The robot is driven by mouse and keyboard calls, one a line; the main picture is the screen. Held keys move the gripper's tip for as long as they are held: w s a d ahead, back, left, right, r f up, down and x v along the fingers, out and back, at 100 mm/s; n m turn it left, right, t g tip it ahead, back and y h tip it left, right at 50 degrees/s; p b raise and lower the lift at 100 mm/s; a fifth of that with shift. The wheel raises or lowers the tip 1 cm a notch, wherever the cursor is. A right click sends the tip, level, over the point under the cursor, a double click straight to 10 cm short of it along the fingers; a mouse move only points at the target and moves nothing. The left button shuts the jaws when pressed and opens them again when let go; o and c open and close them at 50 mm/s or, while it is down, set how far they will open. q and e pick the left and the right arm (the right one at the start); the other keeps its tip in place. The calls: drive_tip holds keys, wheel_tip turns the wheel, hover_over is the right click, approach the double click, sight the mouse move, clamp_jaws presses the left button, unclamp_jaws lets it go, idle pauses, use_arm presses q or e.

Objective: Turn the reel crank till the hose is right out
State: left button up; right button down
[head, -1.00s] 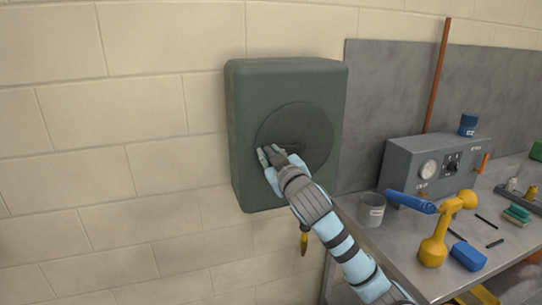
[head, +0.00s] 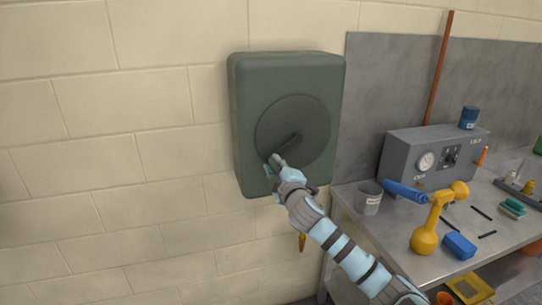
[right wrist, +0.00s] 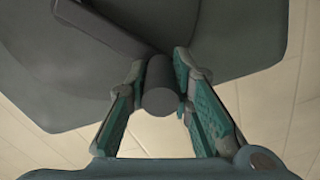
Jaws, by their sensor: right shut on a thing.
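The hose reel (head: 250,110) is a dark green box on the brick wall, with a round dark disc (head: 312,120) on its front. The crank arm (head: 287,143) runs from the disc's middle down and left; it also shows in the right wrist view (right wrist: 105,28). My right gripper (head: 272,164) is at the disc's lower left edge. In the right wrist view its fingers (right wrist: 158,85) are on both sides of the dark round crank handle (right wrist: 159,82), shut on it. My left gripper is not in view.
A metal workbench (head: 385,235) stands at the right. The wall left of the reel is bare.

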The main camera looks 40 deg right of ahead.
drive_tip(key=s+d+f+n+p, duration=0.1)
drive_tip(key=s+d+n, duration=0.1)
drive_tip(key=d+n, duration=0.4)
drive_tip(key=s+d+f+n+p, duration=0.1)
drive_tip(key=s+d+n, duration=0.2)
drive_tip(key=d+n, duration=0.3)
drive_tip(key=shift+s+d+f+n+p, duration=0.15)
drive_tip(key=shift+s+f+n+p, duration=0.2)
drive_tip(key=shift+n, duration=2.55)
